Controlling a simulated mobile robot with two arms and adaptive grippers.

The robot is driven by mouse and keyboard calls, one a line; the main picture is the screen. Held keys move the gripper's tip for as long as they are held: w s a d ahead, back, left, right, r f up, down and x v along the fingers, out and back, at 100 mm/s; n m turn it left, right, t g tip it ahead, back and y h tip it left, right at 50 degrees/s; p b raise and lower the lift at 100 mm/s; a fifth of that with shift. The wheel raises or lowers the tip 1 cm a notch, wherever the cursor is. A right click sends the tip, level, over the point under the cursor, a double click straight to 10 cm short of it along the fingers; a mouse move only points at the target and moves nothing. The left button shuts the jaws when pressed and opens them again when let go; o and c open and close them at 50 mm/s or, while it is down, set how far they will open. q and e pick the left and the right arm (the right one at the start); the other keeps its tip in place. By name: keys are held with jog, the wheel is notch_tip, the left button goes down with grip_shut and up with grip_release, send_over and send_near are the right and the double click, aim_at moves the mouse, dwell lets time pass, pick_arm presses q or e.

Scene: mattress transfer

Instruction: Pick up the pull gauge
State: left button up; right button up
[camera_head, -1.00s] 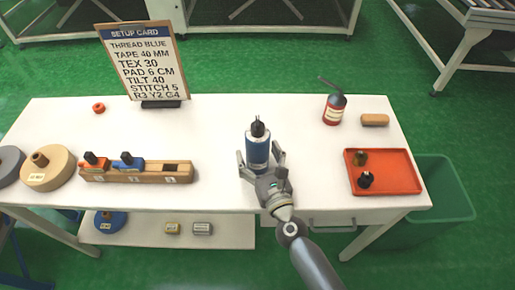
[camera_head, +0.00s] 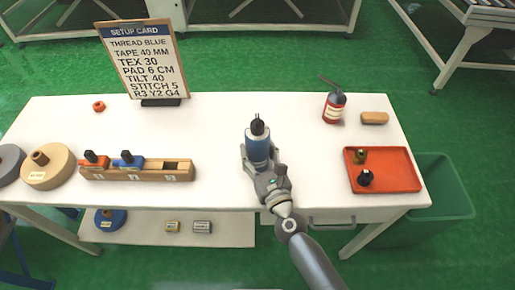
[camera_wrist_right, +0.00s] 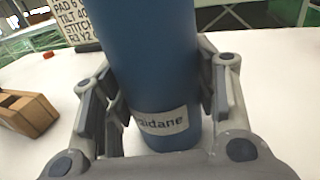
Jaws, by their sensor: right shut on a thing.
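A blue cylinder (camera_head: 257,149) with a dark top stands upright near the front middle of the white table. In the right wrist view the blue cylinder (camera_wrist_right: 150,60) carries a white label ending in "idane". No part is clearly marked as a pull gauge, so I cannot tell for certain that it is one. My right gripper (camera_head: 260,167) is shut on the blue cylinder, with a finger on each side of its lower part. In the right wrist view my right gripper (camera_wrist_right: 163,95) frames it from both sides. My left gripper is not in view.
The white table (camera_head: 220,120) holds a setup card (camera_head: 147,62), a wooden block (camera_head: 140,173) with orange and blue pieces, a tan spool (camera_head: 47,170), a red-black bottle (camera_head: 334,107), a brown block (camera_head: 374,118) and a red tray (camera_head: 395,180). A green bin (camera_head: 450,190) stands at right.

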jog(key=shift+r, duration=0.2)
jog(key=shift+r+p, duration=0.75)
jog(key=shift+r, duration=0.1)
jog(key=s+r+p, duration=0.1)
jog(key=r, duration=0.1)
jog(key=s+r+p, duration=0.2)
jog(key=r, duration=0.1)
jog(key=s+r+p, duration=0.2)
jog(key=shift+r, duration=0.35)
jog(key=s+r, duration=0.3)
jog(key=s, duration=0.6)
jog(key=shift+r+b, duration=0.2)
jog(key=shift+b, duration=0.2)
jog(key=shift+w, duration=0.1)
